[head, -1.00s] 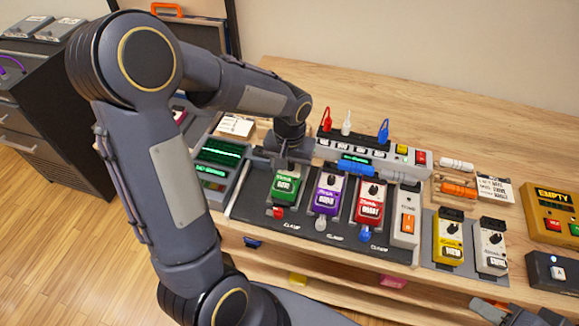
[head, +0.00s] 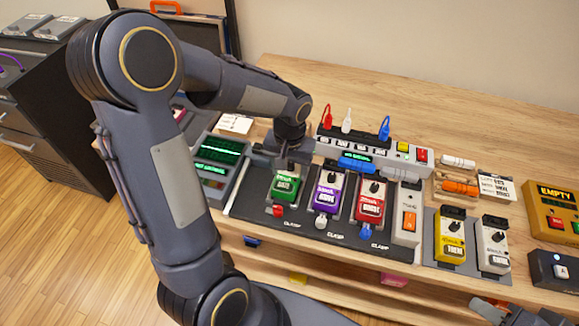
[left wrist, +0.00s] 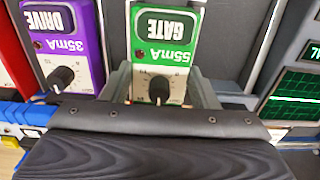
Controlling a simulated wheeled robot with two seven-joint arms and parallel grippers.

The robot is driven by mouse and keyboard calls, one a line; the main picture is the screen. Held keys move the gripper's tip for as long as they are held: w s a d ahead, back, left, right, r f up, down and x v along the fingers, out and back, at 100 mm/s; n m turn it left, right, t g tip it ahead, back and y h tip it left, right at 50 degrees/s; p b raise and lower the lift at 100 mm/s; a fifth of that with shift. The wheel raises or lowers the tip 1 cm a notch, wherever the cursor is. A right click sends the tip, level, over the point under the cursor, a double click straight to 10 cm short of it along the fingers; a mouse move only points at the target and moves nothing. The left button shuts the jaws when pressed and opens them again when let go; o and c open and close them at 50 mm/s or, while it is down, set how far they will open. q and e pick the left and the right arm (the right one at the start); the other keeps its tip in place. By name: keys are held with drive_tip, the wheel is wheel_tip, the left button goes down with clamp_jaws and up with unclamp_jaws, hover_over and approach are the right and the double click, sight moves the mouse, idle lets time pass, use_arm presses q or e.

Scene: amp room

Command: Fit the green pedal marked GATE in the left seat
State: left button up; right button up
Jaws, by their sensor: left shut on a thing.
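The green pedal (head: 286,184) marked GATE stands at the left end of the dark pedalboard (head: 302,235), in the leftmost place, with a red clamp lever (head: 278,210) in front of it. In the left wrist view the green pedal (left wrist: 165,45) shows upside down, its knob near my gripper. My left gripper (head: 288,166) is shut on the far end of the green pedal from above; its grey fingers (left wrist: 165,88) lie on both sides of it. Whether the pedal sits fully down in the seat cannot be told. My right gripper (head: 497,309) is partly in view at the bottom right.
A purple DRIVE pedal (head: 327,192) and a red pedal (head: 370,202) stand to the right on the board. A power strip (head: 345,147) with plugs lies behind. Yellow (head: 450,240) and white (head: 493,245) pedals stand further right. A green-screened device (head: 218,152) is close on the left.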

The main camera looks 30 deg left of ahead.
use_arm(q)
drive_tip(key=shift+f+b, duration=0.35)
idle(0.9)
drive_tip(key=o, duration=1.5)
drive_tip(key=shift+r, duration=0.1)
drive_tip(key=shift+r+p, duration=2.85)
drive_tip(key=shift+r, duration=0.6)
